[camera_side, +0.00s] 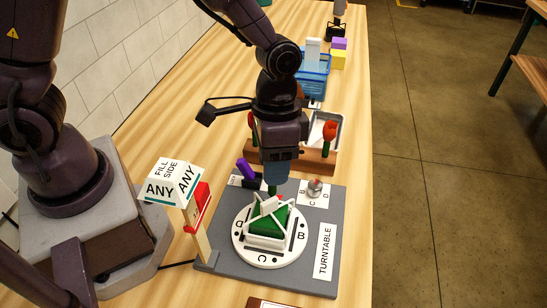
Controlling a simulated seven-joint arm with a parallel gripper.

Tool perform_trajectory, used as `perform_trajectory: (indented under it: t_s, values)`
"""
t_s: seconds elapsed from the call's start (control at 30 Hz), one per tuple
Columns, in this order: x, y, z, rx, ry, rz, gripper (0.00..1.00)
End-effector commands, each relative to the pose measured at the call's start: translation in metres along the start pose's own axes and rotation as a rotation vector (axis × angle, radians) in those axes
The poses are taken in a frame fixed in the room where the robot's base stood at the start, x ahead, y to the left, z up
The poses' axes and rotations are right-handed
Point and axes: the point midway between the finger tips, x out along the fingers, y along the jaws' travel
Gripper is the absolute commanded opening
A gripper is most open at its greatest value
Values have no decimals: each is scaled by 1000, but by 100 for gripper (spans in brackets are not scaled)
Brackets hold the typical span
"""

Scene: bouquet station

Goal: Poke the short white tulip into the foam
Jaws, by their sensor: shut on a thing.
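My gripper (273,184) points down just above the white holder on the turntable and is shut on a flower, taken to be the short white tulip. A short piece of green stem (272,190) shows under it; I cannot make out the bloom. The green foam (268,224) sits inside the white holder, whose struts cross over it. A small white shape stands on top at the foam's near side; I cannot tell whether it is part of the holder. Whether the stem touches the foam is hidden.
The white turntable disc (264,257), lettered around its rim, sits on a grey base (313,272) with a knob (315,187). A "FILL SIDE ANY" sign (173,183) stands left. Behind are a wooden rack (316,160) with a red flower (329,131) and a blue basket (312,84).

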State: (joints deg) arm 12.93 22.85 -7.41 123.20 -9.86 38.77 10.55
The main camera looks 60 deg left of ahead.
Motion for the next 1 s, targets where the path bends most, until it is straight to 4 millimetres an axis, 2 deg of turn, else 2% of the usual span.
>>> perform_trajectory:
  t_s: [1.0]
  values:
    - [8,0,0,0,0,0,29]
